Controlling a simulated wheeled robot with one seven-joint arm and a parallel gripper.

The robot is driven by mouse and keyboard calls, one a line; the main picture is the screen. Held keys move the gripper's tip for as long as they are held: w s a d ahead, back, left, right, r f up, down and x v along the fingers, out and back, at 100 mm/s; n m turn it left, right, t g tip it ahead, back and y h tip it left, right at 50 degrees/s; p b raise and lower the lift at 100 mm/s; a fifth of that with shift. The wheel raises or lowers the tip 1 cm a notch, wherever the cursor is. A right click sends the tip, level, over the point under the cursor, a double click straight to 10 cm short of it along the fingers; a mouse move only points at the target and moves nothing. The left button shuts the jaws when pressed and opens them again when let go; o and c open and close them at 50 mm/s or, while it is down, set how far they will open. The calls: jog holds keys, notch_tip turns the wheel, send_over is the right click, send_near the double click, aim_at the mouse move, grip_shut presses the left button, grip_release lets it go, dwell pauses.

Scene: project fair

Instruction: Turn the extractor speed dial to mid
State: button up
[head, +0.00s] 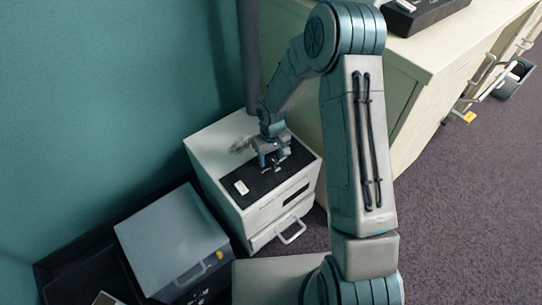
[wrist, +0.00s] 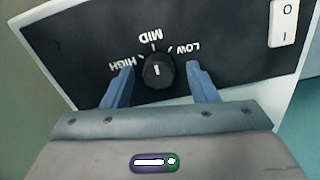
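The extractor speed dial (wrist: 158,72) is a round black knob on a black panel (wrist: 85,42). Around it, upside down in the wrist view, are white labels HIGH, MID and LOW with tick marks. A short white mark on the knob's face runs roughly in line with the MID tick; which end points is hard to tell. My gripper (wrist: 159,68) is open, with one blue finger on each side of the dial and a visible gap to it. In the head view my gripper (head: 270,162) is over the white cabinet's top and hides most of the dial.
A white rocker switch (wrist: 284,22) sits on the same panel; it also shows in the head view (head: 241,187). The white cabinet (head: 222,133) has a drawer handle in front. A grey box (head: 170,235) stands to its left, a cream desk (head: 440,55) to its right.

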notch_tip(320, 180, up, 14)
jog(key=p, duration=0.3)
jog(key=shift+d+p, duration=0.15)
jog(key=shift+p, duration=0.15)
dwell(0.5)
notch_tip(320, 180, up, 11)
jog(key=m+p, duration=0.1)
jog(key=p, duration=0.4)
send_over(272, 158)
jog(key=s+d, duration=0.3)
jog(key=s+d+r+m+t+p, duration=0.1)
jog(key=s+d+r+m+p, duration=0.1)
jog(key=s+r+p, duration=0.5)
jog(key=s+d+r+m+t+p, duration=0.1)
jog(key=s+d+r+p, duration=0.4)
jog(key=r, duration=1.5)
jog(key=s+m+p, duration=0.1)
jog(key=s+p, duration=0.2)
jog(key=s, duration=0.3)
jog(key=shift+s+t, duration=0.35)
jog(key=shift+t, duration=0.05)
